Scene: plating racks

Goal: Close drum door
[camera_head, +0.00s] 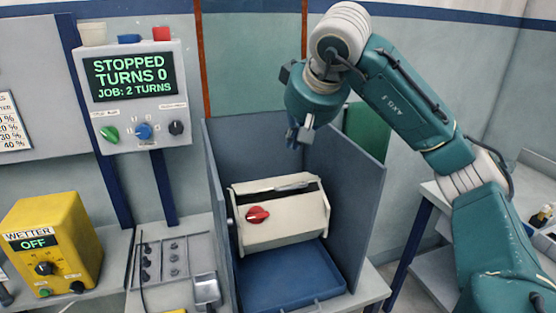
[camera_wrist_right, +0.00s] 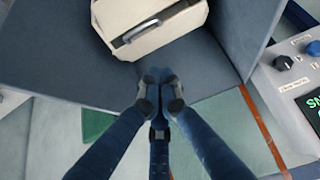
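The cream drum (camera_head: 282,225) sits in a grey open-topped housing, with a red knob (camera_head: 258,214) on its front. A dark strip runs along its top, and a grey bar-like handle (camera_head: 293,187) lies across it. I cannot tell for sure how far the door stands open. The wrist view shows the cream drum (camera_wrist_right: 185,32) with the dark handle (camera_wrist_right: 137,36) on it. My right gripper (camera_head: 300,138) hangs above and behind the drum, apart from it. Its fingertips (camera_wrist_right: 159,79) are together with nothing seen between them. My left gripper is out of view.
Grey housing walls (camera_head: 345,185) stand around the drum, and a blue tray (camera_head: 290,283) lies below it. A display panel (camera_head: 132,85) reads STOPPED, TURNS 0. A yellow wetter box (camera_head: 55,235) reading OFF stands at left. A bench (camera_head: 535,185) stands at right.

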